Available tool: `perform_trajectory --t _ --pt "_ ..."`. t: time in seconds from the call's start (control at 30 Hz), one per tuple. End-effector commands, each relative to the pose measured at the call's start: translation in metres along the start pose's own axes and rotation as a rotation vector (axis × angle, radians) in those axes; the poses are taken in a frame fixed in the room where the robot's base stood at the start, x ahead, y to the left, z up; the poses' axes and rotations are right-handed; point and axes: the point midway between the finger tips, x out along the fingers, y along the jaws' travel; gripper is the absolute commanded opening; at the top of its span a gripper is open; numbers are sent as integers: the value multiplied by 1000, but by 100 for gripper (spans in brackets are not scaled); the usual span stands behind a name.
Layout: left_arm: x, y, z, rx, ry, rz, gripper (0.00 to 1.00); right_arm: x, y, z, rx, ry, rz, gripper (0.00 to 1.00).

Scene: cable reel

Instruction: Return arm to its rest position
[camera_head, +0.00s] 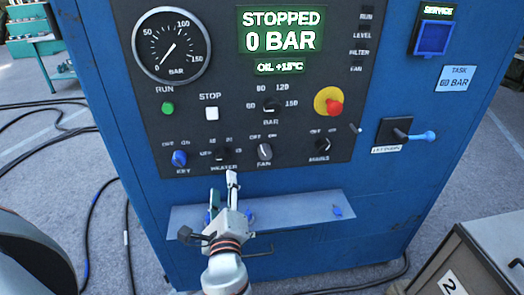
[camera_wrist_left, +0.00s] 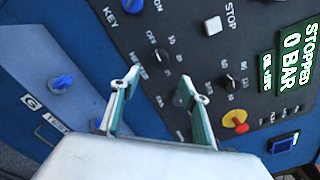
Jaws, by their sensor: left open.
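My left gripper (camera_head: 223,188) is in front of the lower part of the blue cabinet, just below the black control panel (camera_head: 290,100). Its two fingers are apart with nothing between them, and they also show open in the left wrist view (camera_wrist_left: 161,88). The fingertips overlap the panel's lower edge in the head view; I cannot tell whether they touch it. The pale ledge (camera_head: 280,213) is partly hidden behind the gripper. The blue key switch (camera_head: 179,158) and the heater knob (camera_head: 222,153) are above and near the fingers. My right gripper is not in view.
The display (camera_head: 281,30) reads STOPPED, 0 BAR. A red stop button (camera_head: 334,107) and a blue-handled lever (camera_head: 417,135) stick out to the right. A grey box (camera_head: 470,262) stands at lower right. Dark cables (camera_head: 88,225) lie on the floor at left.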

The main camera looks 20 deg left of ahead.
Motion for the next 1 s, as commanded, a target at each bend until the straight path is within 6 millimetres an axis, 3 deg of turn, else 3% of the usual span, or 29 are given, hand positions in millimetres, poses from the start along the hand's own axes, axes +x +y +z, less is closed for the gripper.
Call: perform_trajectory --t 0.17,0.27,0.37,0.47,0.63,0.8,1.0 --pt "0 4 -4 -12 15 5 45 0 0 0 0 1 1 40" --pt "-3 21 -26 -79 88 30 45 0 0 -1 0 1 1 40" --pt "-14 55 -64 -230 223 93 45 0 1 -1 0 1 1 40" --pt "-37 99 -112 -463 383 210 45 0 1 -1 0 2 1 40" --pt "-99 172 -172 -963 571 509 45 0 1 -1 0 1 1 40" --pt "-148 218 -192 -1405 586 781 45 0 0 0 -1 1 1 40" --pt "-169 238 -193 -1652 541 922 45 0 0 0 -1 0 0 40"
